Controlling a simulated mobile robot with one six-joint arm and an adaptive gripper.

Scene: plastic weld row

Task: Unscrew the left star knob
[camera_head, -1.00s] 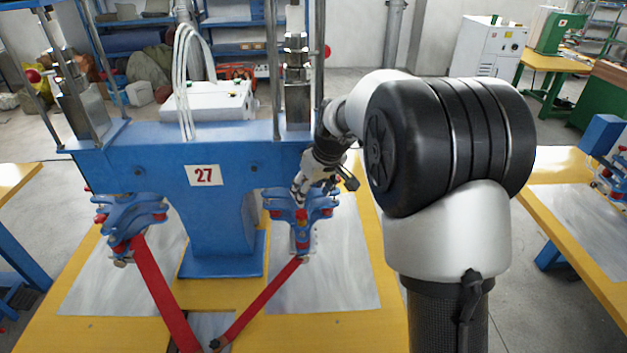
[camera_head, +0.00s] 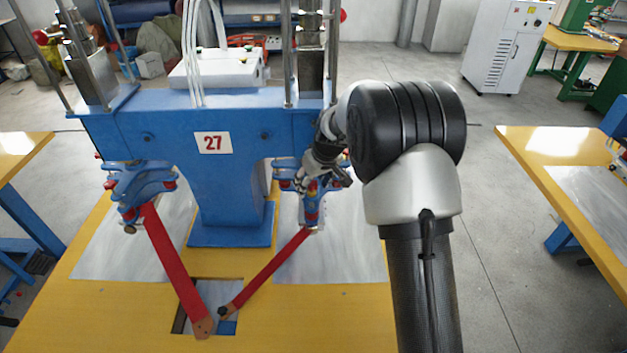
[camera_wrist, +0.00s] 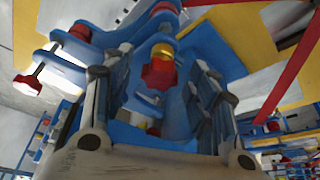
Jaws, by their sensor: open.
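The blue welding machine marked 27 (camera_head: 230,143) carries two blue clamp heads with small red knobs, the left clamp head (camera_head: 140,183) and the right clamp head (camera_head: 290,165). My gripper (camera_head: 304,184) is at the right clamp head and partly covers it. In the wrist view my gripper (camera_wrist: 150,78) is open, one finger at each side of a red star knob (camera_wrist: 160,75) with a brass-coloured top. I cannot tell whether the fingers touch it. Another red knob (camera_wrist: 28,85) sticks out at the far left there. Which knob is the left one is unclear.
Red bars (camera_head: 172,262) run from the clamps to the middle of the yellow table (camera_head: 130,315). Grey sheets (camera_head: 330,250) lie under the clamps. Vertical metal rods rise above the machine. A second yellow table (camera_head: 560,145) stands at the right, with grey floor between.

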